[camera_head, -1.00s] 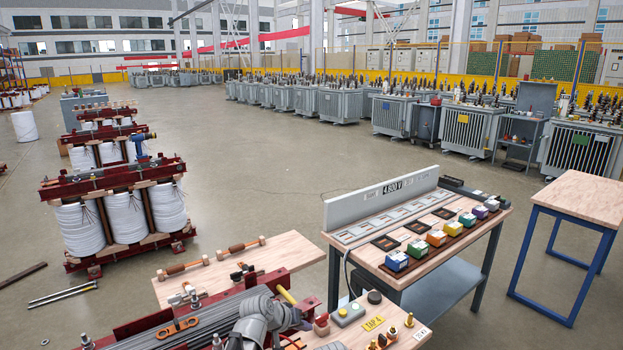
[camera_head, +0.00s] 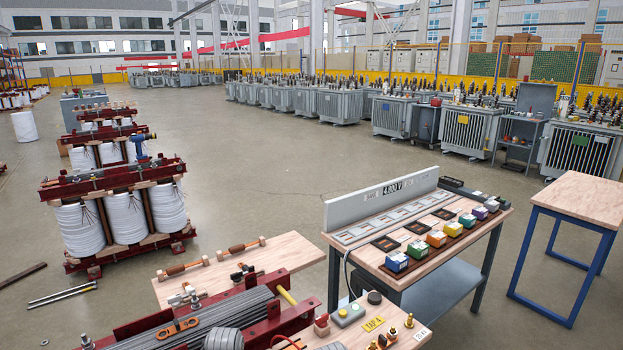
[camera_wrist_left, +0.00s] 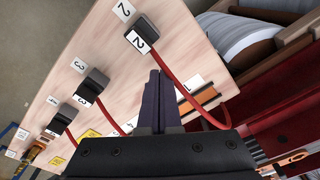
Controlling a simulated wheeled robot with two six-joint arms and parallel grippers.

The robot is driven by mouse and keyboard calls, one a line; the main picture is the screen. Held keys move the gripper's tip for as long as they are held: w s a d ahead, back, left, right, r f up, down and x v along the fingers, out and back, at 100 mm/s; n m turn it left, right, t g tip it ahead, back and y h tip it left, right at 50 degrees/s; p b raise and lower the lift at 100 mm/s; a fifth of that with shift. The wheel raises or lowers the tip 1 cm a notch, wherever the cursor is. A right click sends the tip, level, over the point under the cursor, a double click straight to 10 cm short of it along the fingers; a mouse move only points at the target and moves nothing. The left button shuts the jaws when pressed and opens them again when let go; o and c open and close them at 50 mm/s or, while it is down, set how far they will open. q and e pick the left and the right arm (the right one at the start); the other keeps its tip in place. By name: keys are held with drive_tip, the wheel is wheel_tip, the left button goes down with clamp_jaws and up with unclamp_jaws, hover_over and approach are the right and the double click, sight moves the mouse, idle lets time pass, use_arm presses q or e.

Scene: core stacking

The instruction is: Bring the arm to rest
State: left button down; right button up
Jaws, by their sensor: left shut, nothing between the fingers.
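My left gripper (camera_wrist_left: 160,78) shows in the left wrist view as dark fingers pressed together with nothing between them. It is over a pale wooden board (camera_wrist_left: 110,55), close to a red lead (camera_wrist_left: 183,82) and the tag numbered 1 (camera_wrist_left: 188,86). I cannot tell whether the fingers touch the board. In the head view I do not see the left gripper; a grey ribbed piece (camera_head: 224,340) at the bottom edge may be part of my arm. My right gripper is in neither view.
Black numbered blocks (camera_wrist_left: 143,37) with red leads stand on the board. In the head view, a red-framed core with steel strips (camera_head: 240,308) lies in front. A bench with coloured boxes (camera_head: 437,238) and a small table (camera_head: 580,198) stand right. Open floor lies beyond.

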use_arm(q)
drive_tip(key=s+d+m, duration=0.1)
drive_tip(key=d, duration=0.2)
drive_tip(key=s+d+m, duration=0.1)
drive_tip(key=s+d, duration=0.1)
drive_tip(key=d, duration=0.2)
drive_tip(key=s+d+m+y, duration=0.1)
drive_tip(key=s+d, duration=0.1)
drive_tip(key=d, duration=0.2)
drive_tip(key=shift+s+m+g, duration=0.2)
drive_tip(key=shift+m+g, duration=0.2)
wheel_tip(320, 180, up, 14)
drive_tip(key=p, duration=1.4)
